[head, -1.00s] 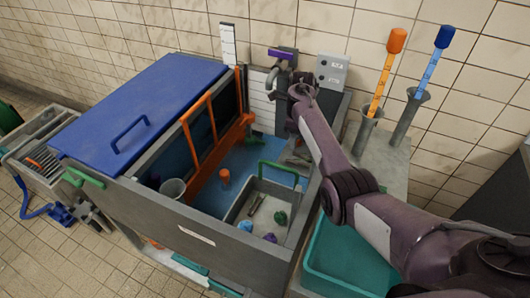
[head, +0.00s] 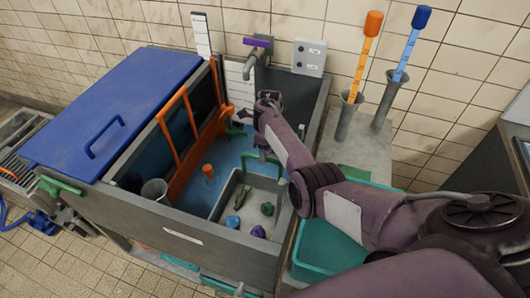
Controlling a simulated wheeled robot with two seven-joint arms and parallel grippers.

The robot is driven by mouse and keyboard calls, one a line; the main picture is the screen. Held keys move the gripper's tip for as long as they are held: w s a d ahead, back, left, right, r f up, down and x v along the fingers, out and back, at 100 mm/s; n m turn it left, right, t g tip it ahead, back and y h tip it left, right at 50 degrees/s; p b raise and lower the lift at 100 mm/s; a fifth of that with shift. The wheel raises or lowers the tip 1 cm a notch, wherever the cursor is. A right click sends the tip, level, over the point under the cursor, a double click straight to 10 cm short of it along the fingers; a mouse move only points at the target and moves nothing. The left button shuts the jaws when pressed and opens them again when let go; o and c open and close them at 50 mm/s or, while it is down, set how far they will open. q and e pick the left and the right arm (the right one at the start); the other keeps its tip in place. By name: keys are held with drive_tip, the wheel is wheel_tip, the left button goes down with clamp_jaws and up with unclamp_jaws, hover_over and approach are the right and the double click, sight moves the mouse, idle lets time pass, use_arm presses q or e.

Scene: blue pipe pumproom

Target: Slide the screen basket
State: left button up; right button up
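The screen basket (head: 229,207) is a grey tray with a green handle bar (head: 248,156) at its far side. It sits inside the grey tank (head: 190,228), at the right of the blue tank floor. Pliers and green, blue and purple lumps lie in it. My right gripper (head: 268,99) is at the end of the purple arm, in front of the tank's back wall and beyond the basket. It appears apart from the handle. Its fingers are small and dark, so I cannot tell whether they are open. My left gripper is not in view.
An orange frame (head: 178,145) stands left of the basket, with an orange peg (head: 208,172) between. A blue lid (head: 118,110) covers the tank's left side. A tap (head: 254,58) overhangs the back. A teal bin (head: 322,250) stands at right below my arm.

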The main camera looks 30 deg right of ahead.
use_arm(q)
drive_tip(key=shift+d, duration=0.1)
use_arm(e)
drive_tip(key=shift+c, duration=0.5)
clamp_jaws()
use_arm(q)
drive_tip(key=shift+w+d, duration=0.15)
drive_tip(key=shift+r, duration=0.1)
use_arm(e)
drive_tip(key=shift+r, duration=0.1)
